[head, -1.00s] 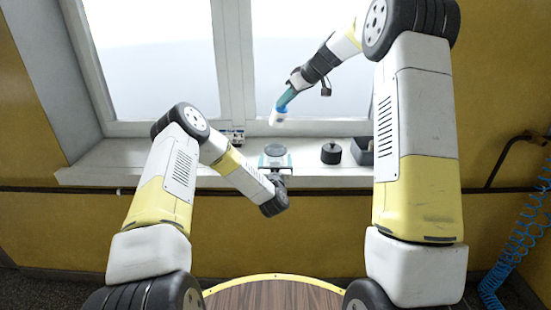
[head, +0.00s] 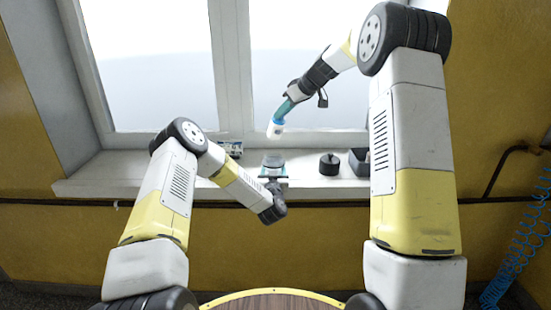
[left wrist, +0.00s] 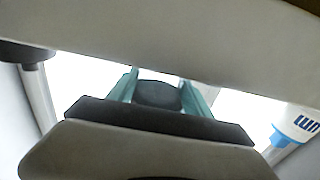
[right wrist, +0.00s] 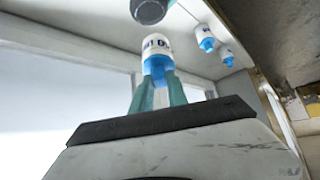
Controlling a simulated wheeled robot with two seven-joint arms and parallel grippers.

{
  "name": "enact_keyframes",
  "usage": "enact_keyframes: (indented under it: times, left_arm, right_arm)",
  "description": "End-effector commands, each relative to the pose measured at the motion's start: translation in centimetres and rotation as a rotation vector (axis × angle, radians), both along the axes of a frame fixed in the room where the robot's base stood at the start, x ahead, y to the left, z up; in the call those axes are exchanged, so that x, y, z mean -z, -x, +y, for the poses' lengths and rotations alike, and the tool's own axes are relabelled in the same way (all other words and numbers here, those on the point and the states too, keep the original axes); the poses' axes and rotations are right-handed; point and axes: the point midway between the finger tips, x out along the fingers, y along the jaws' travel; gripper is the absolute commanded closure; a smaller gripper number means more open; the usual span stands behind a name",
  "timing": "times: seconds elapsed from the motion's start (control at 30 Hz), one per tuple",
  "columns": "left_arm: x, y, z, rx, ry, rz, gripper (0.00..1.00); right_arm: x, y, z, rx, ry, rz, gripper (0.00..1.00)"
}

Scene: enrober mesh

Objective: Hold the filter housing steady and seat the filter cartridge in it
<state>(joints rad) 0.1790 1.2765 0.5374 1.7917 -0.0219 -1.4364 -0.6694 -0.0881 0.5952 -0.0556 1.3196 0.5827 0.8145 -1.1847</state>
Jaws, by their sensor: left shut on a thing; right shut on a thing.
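The filter housing (head: 273,160) is a dark grey round piece at the windowsill. My left gripper (head: 273,174) is shut on it; the left wrist view shows the housing (left wrist: 157,93) between the teal fingers. The filter cartridge (head: 275,129) is white with a blue end. My right gripper (head: 283,110) is shut on its blue end and holds it above the housing, apart from it. In the right wrist view the cartridge (right wrist: 156,45) points toward a dark grey round thing at the top edge, likely the housing (right wrist: 150,10). The housing's inside is hidden.
A black knobbed lid (head: 329,165) and a dark open bin (head: 358,160) stand right of the housing on the windowsill (head: 110,180). Small items (head: 230,148) sit to its left. Two similar white-and-blue cartridges (right wrist: 205,38) show in the right wrist view. The window is close behind.

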Motion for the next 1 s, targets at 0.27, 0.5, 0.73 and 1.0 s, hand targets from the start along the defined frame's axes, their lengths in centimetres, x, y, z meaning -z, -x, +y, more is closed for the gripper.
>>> enact_keyframes:
  times: [0.27, 0.5, 0.73, 1.0]
  left_arm:
    - [0.0, 0.0, 0.0, 0.000, 0.000, 0.000, 0.83]
    - [0.0, 0.0, 0.0, 0.000, 0.000, 0.000, 0.83]
    - [0.0, 0.0, 0.0, 0.000, 0.000, 0.000, 0.83]
    - [0.0, 0.0, 0.0, 0.000, 0.000, 0.000, 0.83]
  right_arm:
    - [-0.4, -1.4, 2.7, -0.012, 0.108, 0.114, 1.00]
    - [-0.8, -2.2, 3.1, 0.065, 0.229, 0.199, 1.00]
    - [-0.2, -2.3, 2.9, 0.095, 0.258, 0.219, 1.00]
    - [2.8, -2.2, 2.9, 0.094, 0.256, 0.220, 1.00]
